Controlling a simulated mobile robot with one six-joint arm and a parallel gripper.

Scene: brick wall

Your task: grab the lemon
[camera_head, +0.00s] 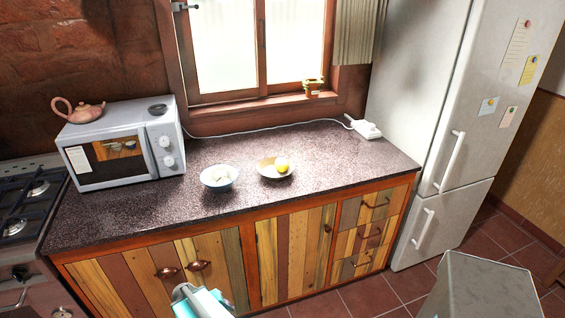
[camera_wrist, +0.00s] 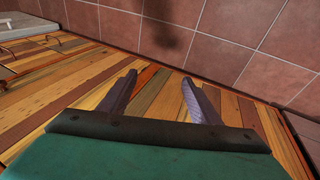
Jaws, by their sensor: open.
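The yellow lemon (camera_head: 282,165) lies in a shallow brownish bowl (camera_head: 262,171) on the dark speckled countertop, in the head view. My gripper (camera_wrist: 158,92) is open and empty in the wrist view, its two fingers spread apart in front of the wooden cabinet fronts and the tiles. In the head view part of my arm shows at the bottom, in front of the cabinet and below the counter, well away from the lemon. The lemon is not in the wrist view.
A light blue bowl (camera_head: 219,178) with pale contents stands left of the lemon's bowl. A microwave (camera_head: 122,143) with a teapot (camera_head: 79,110) on top stands at the left. A white power strip (camera_head: 366,128) lies at the back right. The counter's right front is clear.

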